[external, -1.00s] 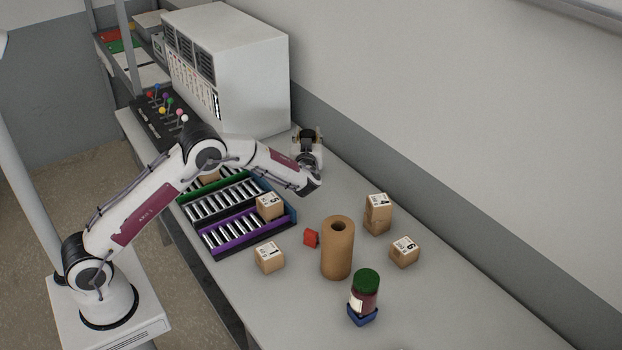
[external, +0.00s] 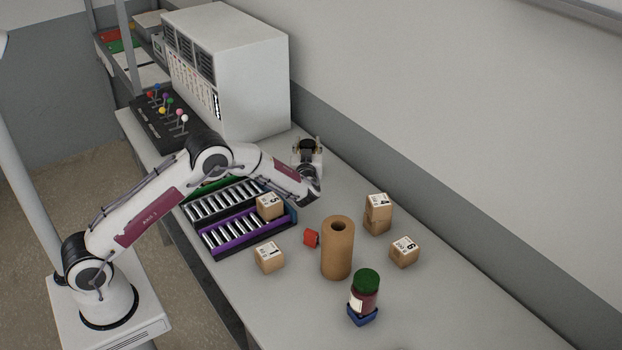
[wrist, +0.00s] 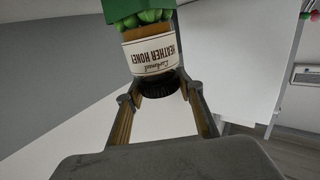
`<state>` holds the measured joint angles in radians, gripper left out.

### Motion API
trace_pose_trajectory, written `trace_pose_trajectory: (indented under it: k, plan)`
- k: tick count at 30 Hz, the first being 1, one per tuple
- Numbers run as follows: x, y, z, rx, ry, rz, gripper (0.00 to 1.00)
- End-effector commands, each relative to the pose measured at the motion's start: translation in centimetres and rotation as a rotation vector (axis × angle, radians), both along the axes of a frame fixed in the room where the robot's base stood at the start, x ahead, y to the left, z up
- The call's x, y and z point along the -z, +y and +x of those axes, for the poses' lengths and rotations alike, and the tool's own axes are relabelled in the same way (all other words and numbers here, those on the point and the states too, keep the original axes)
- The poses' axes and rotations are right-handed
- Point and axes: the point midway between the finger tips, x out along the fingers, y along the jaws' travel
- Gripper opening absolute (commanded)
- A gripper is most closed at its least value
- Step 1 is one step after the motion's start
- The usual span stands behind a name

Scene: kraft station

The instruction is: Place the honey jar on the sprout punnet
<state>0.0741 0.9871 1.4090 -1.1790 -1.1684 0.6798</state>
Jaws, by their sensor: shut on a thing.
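The honey jar (wrist: 150,55), with a cream label and black lid, shows in the wrist view, lid toward me. My gripper (wrist: 160,95) is shut on the honey jar at its lid end. The green sprout punnet (wrist: 128,8) with round green sprouts shows at the top edge, directly beyond the jar's far end. I cannot tell whether jar and punnet touch. In the external view my gripper (external: 307,145) is right of the white cabinet near the wall; jar and punnet cannot be made out there.
The white cabinet (external: 250,85) stands close on the left. A roller rack (external: 235,225) holds a box. A brown roll (external: 338,250), a red block (external: 311,238), several small boxes (external: 405,250) and a green-lidded jar (external: 365,288) on a blue base (external: 362,317) stand on the table.

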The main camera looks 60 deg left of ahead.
Motion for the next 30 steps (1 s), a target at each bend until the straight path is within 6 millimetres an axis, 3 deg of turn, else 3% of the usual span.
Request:
trace_pose_trajectory:
  k: [2, 3, 4, 19, 30]
  plan:
    - [0.1, 0.0, 0.0, 0.0, -0.001, 0.002, 0.05]
    - [0.2, 0.0, 0.0, 0.0, 0.0, 0.0, 0.47]
    - [0.2, 0.0, 0.0, 0.0, 0.0, 0.0, 0.53]
    - [-0.2, -0.1, -0.1, 0.001, 0.0, 0.0, 0.53]
    - [-0.3, -3.2, -2.1, 0.003, 0.001, 0.0, 0.53]
